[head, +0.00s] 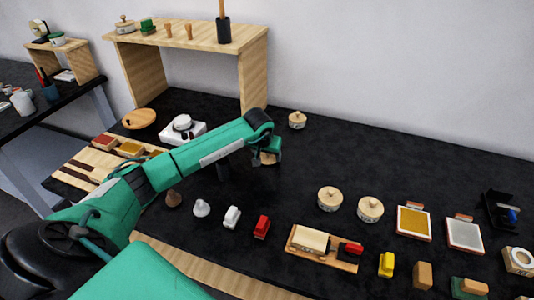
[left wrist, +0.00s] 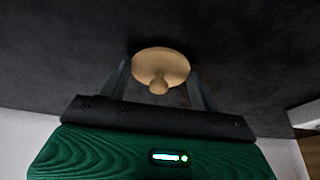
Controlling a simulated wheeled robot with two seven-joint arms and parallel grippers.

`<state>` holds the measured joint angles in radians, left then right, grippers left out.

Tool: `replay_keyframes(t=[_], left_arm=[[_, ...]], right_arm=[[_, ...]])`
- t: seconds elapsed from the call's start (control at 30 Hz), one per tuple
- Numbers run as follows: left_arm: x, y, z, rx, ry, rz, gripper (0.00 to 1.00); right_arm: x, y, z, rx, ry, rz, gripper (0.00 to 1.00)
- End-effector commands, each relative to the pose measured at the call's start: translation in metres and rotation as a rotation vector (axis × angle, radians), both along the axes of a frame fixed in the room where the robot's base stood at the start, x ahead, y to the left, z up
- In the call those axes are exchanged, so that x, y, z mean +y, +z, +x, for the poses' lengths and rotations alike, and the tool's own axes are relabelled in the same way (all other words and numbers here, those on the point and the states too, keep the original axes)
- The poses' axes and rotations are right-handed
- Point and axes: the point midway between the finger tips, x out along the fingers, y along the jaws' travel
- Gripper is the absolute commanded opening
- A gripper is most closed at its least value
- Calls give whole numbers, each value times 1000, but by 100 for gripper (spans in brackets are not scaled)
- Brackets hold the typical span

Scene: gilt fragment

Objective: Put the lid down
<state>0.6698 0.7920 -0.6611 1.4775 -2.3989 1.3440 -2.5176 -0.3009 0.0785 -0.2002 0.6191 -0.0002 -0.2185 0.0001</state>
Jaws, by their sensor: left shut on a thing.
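The lid (left wrist: 160,63) is a round, pale wooden disc with a small knob. In the left wrist view it sits between the two fingers of my left gripper (left wrist: 160,78), knob facing the gripper. In the head view my left gripper (head: 268,155) is over the black table, and the lid (head: 264,159) shows only partly beneath it. The gripper is shut on the lid. Whether the lid touches the table I cannot tell. My right gripper is not in view.
A wooden round pot (head: 297,120) stands behind the gripper, and two more pots, one of them here (head: 330,199), stand to its right in front. A white device (head: 183,130) and a wooden shelf (head: 190,35) are at the back left. Black table around the gripper's right is clear.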

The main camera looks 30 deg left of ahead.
Motion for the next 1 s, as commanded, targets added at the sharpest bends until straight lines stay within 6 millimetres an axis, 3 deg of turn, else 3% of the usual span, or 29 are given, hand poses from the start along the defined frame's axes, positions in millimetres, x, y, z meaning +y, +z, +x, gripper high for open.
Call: replay_keyframes(t=[0.2, 0.23, 0.33, 0.77, 1.0], left_arm=[[0, -5, 0, 1, 0, 1, 42], [0, -4, 0, 1, 0, 1, 68], [0, -3, 0, 1, 0, 0, 85], [0, 6, -2, -2, 0, 0, 85], [-4, 50, -20, -3, -1, 3, 85]], right_arm=[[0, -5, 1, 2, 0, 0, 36], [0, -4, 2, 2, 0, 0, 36], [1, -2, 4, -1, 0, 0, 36], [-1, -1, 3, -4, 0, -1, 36], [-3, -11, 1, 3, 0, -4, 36]])
